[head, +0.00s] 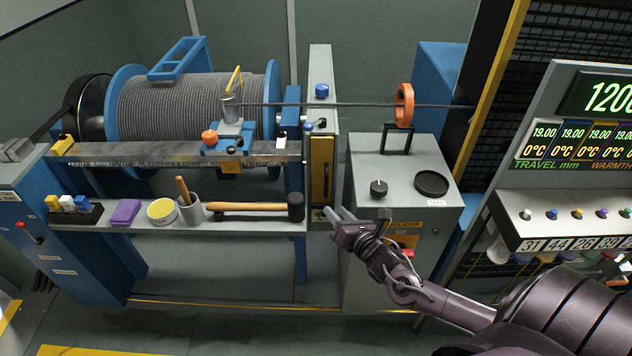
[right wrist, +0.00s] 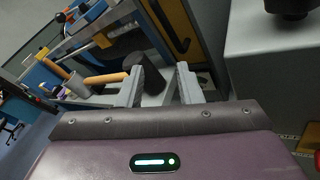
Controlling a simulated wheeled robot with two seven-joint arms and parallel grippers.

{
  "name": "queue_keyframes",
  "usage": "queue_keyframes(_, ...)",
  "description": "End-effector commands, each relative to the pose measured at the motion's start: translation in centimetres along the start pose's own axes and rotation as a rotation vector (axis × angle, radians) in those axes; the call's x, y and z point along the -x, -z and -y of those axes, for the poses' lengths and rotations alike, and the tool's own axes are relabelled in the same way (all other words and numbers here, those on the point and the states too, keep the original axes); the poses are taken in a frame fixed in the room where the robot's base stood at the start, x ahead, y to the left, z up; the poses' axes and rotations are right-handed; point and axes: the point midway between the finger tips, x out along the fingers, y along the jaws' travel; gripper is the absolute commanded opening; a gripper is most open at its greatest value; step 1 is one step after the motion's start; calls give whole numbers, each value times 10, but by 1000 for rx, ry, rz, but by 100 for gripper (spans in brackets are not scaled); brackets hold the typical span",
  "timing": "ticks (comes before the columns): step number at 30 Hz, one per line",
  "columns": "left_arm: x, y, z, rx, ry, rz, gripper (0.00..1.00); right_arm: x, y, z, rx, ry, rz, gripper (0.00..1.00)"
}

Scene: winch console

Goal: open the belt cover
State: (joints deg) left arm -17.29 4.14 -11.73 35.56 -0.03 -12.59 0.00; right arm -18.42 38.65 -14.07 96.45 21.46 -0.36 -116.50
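A narrow yellow panel (head: 321,168) with a long black handle is set in the front of the grey upright post; it looks like the belt cover and appears closed. It also shows at the top of the right wrist view (right wrist: 178,22). My right gripper (head: 340,214) is in front of the console, below and slightly right of the panel, apart from it. In the right wrist view its two fingers (right wrist: 162,72) are spread with nothing held between them, pointing toward the mallet head and the panel's lower end. My left gripper is not in view.
A mallet (head: 255,207) lies on the grey shelf with its black head close to the post. A cup (head: 190,212), a yellow tin (head: 162,211) and a purple block (head: 125,212) stand left of it. A grey cabinet (head: 375,170) with a knob is close on the right.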

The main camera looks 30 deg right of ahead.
Motion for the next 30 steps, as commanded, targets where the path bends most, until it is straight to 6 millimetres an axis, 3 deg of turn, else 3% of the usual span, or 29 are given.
queue_keyframes(6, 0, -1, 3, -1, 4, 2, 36, -6, -26, 11, 299, -79, 90, 32)
queue_keyframes(11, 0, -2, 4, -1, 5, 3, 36, -7, -37, 16, 438, -111, 135, 32)
queue_keyframes(16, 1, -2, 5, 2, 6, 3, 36, -19, -40, 15, 461, -117, 146, 32)
queue_keyframes(30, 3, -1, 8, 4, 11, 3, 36, -79, -46, 7, 457, -115, 143, 32)
